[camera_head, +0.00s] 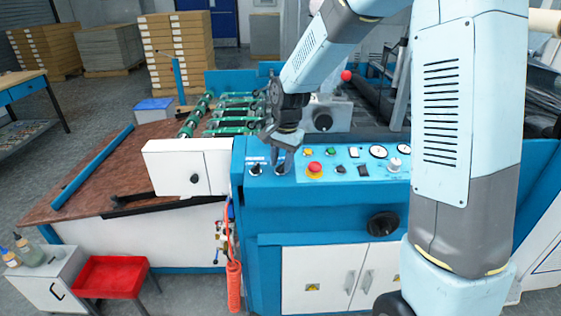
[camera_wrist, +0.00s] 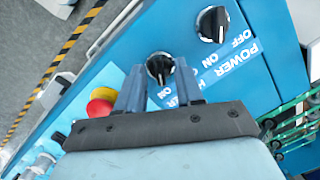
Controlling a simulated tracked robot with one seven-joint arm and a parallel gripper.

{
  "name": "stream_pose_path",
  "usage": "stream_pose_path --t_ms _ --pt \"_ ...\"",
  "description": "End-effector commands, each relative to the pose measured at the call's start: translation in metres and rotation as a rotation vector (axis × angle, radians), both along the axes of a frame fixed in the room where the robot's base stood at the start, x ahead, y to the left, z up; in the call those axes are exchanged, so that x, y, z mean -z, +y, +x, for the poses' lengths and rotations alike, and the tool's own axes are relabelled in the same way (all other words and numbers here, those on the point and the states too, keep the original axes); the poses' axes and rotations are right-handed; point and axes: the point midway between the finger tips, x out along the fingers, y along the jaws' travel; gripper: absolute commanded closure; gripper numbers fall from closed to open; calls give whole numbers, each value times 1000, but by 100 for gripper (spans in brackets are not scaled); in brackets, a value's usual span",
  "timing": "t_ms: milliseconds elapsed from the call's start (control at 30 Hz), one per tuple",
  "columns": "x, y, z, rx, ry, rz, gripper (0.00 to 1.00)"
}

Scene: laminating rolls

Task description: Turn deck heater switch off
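In the wrist view, a black rotary knob (camera_wrist: 160,67) with a white mark on its lower side sits on the blue panel. Its label is mostly covered by my finger; an "ON" and a letter "H" show, so I cannot read the full name. My gripper (camera_wrist: 159,76) is open, with one finger on each side of this knob; whether they touch it I cannot tell. A second black knob (camera_wrist: 212,24), labelled POWER OFF ON, is at upper right. In the head view, my gripper (camera_head: 283,158) points down at the left part of the control panel (camera_head: 325,205).
A red emergency button (camera_wrist: 99,102) on a yellow base is close beside my left finger in the wrist view; it also shows in the head view (camera_head: 314,167). Further right are gauges (camera_head: 378,151) and a white knob (camera_head: 394,164). A white box (camera_head: 188,167) stands left of the panel.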

Motion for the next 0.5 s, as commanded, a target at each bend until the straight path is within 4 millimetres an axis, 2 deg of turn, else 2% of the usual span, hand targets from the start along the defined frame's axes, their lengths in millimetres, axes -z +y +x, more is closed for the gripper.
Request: stream_pose_path --t_ms 333,500 --pt "3 1 0 -1 -1 0 65" --pt "3 1 0 -1 0 0 81"
